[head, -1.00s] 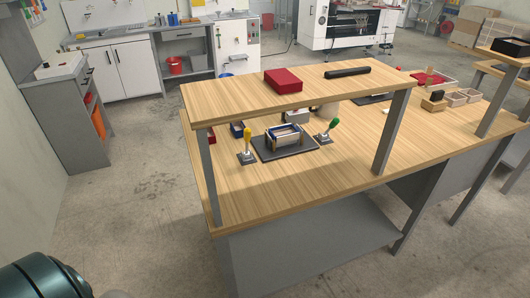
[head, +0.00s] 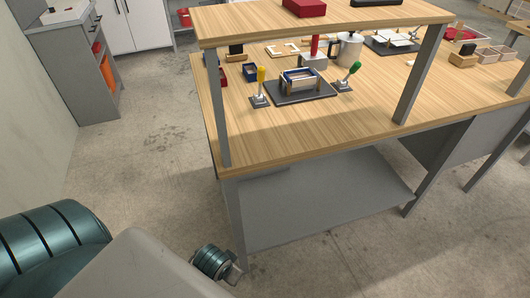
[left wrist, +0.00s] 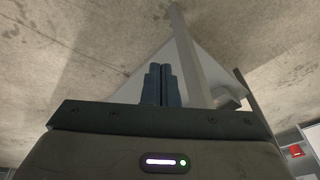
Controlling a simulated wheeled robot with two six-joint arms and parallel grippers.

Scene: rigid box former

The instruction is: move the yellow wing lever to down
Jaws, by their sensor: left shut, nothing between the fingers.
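The yellow wing lever (head: 261,76) stands nearly upright on a small grey base at the left of the box former (head: 301,80). The former sits on a dark plate on the wooden bench, under a raised shelf. A green-handled lever (head: 355,68) leans to the right on the other side of the former. My left arm comes in at the lower left of the head view, below and well apart from the bench top. In the left wrist view my left gripper (left wrist: 162,68) is shut and empty, with floor and grey bench parts behind it. My right gripper is not in view.
The raised shelf (head: 330,22) overhangs the bench, and its grey posts (head: 420,75) stand at the front. The bench top (head: 300,130) is clear in front of the levers. A metal jug (head: 348,48) and a red-handled press (head: 314,50) stand behind the former.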

